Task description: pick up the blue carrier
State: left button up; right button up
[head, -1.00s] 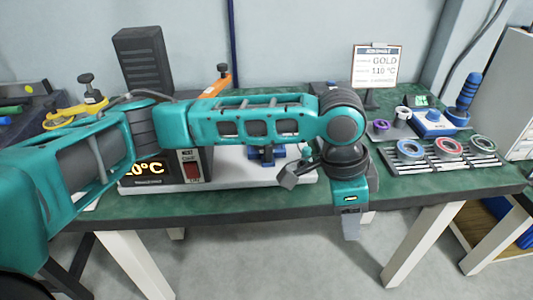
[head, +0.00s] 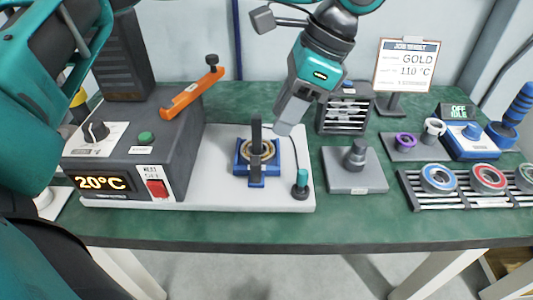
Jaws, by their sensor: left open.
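The blue carrier (head: 243,168) is a small square blue frame on the white base plate of the heater unit, near the middle of the head view. A tan ring lies in it, and a dark upright bar stands across its middle. My left gripper (head: 284,127) points down just behind and to the right of the carrier, apart from it in the picture. Its jaws are seen edge-on, open, with nothing visible between them. My right gripper is not in view.
The heater unit (head: 130,165) reads 20°C, with an orange lever (head: 192,95) above it. A teal-topped post (head: 301,185) stands right of the carrier. A grey block with a knob (head: 355,175) and a rack of rings (head: 460,190) are further right. The green table front is clear.

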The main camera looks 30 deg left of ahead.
aim_at(257, 159)
pick_arm(q)
jog(key=x, duration=0.3)
jog(key=b+x, duration=0.1)
jog(key=x, duration=0.2)
jog(key=shift+s+a+f+b, duration=0.1)
jog(key=shift+s+f+b, duration=0.2)
jog(key=b+x, duration=0.2)
jog(key=x, duration=0.2)
jog(key=shift+s+f, duration=0.1)
jog(key=shift+s, duration=0.1)
jog(key=shift+s+a+f, duration=0.1)
jog(key=shift+a+f, duration=0.05)
jog(key=shift+f, duration=0.3)
jog(key=shift+c, duration=0.2)
grip_shut()
